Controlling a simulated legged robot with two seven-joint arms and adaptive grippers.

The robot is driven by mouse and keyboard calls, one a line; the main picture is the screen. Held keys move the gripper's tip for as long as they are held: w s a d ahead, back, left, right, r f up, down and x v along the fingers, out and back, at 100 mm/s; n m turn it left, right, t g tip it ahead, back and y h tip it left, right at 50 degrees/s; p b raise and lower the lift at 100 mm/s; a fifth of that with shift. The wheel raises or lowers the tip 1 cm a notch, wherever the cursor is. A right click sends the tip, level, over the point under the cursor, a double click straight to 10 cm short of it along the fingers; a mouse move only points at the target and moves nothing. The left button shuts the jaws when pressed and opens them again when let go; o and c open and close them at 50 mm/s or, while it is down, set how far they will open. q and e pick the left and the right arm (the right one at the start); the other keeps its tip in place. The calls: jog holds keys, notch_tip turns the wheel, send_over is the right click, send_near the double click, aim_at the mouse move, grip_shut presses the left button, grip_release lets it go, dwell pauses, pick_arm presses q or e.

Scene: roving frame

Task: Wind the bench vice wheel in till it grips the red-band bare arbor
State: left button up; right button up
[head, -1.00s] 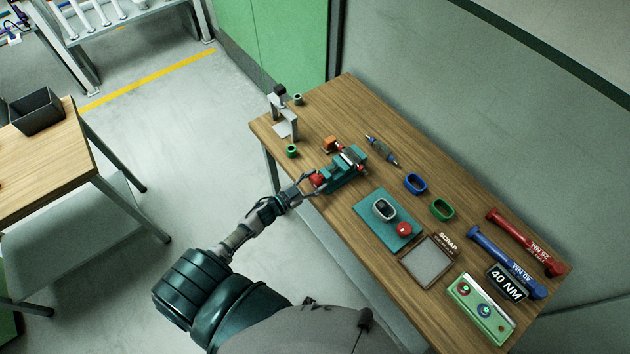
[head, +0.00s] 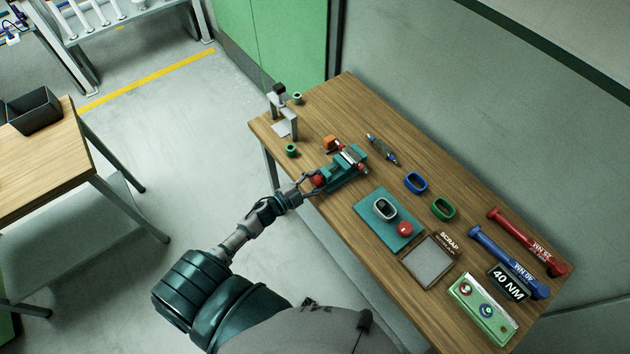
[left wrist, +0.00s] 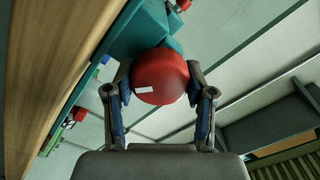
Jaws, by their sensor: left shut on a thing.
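The teal bench vice (head: 345,174) stands near the bench's front edge in the head view; its body also shows at the top of the left wrist view (left wrist: 140,30). Its red wheel (head: 319,181) faces my arm. My left gripper (head: 309,183) is shut on the wheel. In the left wrist view the round red wheel (left wrist: 160,78) with a white mark sits between the two fingers. A pale bar with red at its ends, seemingly the red-band arbor (head: 351,157), lies at the vice jaws. I cannot tell whether the jaws touch it. My right gripper is out of view.
A blue-banded arbor (head: 383,150) lies behind the vice. An orange block (head: 330,143) and a grey stand (head: 283,118) are to the left. A teal pad (head: 375,224), scrap tray (head: 430,262), and red (head: 525,240) and blue (head: 505,260) wrenches lie to the right.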

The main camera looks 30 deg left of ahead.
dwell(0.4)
pick_arm(q)
jog(key=o, duration=1.2)
jog(key=shift+c, duration=0.2)
jog(key=v, duration=1.2)
jog(key=shift+a+f, duration=0.1)
jog(key=shift+f, duration=0.05)
